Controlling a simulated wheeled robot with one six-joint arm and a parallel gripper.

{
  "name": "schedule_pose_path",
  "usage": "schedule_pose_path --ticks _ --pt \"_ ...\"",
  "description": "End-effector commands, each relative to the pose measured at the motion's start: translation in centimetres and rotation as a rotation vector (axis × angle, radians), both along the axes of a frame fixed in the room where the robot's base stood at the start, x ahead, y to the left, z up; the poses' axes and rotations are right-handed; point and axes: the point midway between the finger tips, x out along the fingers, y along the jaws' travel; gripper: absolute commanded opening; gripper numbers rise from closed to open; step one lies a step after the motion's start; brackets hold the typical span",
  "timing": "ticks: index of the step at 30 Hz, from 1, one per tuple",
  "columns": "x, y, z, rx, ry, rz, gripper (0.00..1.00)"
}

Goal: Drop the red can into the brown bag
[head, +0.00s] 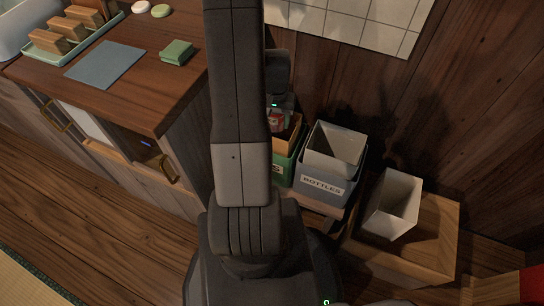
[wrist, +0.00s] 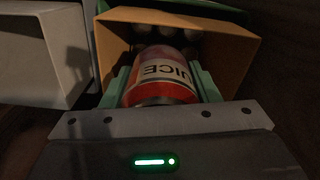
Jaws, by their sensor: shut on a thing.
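The red can (wrist: 160,88), with a pale label reading "JUICE", is between the green fingers of my gripper (wrist: 162,85) in the wrist view. My gripper is shut on it. The can is at the open mouth of the brown bag (wrist: 237,50), whose walls show on both sides and beyond it. Several round, dim shapes show deeper in the bag. In the head view, a bit of the red can (head: 277,120) shows past my arm, above the brown bag (head: 292,131). The bag stands in a green bin (head: 284,168), mostly hidden by my arm.
A blue-grey bin marked "BOTTLES" (head: 325,185) with a pale liner stands right of the green bin. Another pale bin (head: 392,205) stands on a wooden box (head: 433,237) further right. A wooden counter (head: 130,85) is at the left, and a wooden wall is behind.

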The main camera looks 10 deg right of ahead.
Motion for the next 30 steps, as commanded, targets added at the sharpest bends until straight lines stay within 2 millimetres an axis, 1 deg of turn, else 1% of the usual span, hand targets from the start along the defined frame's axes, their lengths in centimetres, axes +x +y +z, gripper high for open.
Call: schedule_pose_path --ticks 1,4,13,14,15,17,18,26,29,30 --pt "0.0 0.0 -1.1 0.0 0.001 0.0 0.34" --pt "0.0 0.0 -1.7 0.0 0.001 0.0 0.34" --pt "0.0 0.0 -1.8 0.0 0.0 0.0 0.34" --pt "0.0 0.0 -1.8 0.0 0.0 0.0 0.59" --pt "0.0 0.0 -1.8 0.0 0.0 0.0 0.67" --pt "0.0 0.0 -1.8 0.0 0.0 0.0 0.78" --pt "0.0 0.0 -1.8 0.0 0.0 0.0 0.8" --pt "0.0 0.0 -1.7 0.0 0.0 0.0 0.8" --pt "0.1 0.0 -1.0 -0.001 -0.002 0.0 0.8" --pt "0.1 0.0 -0.6 0.0 -0.003 0.0 0.8"
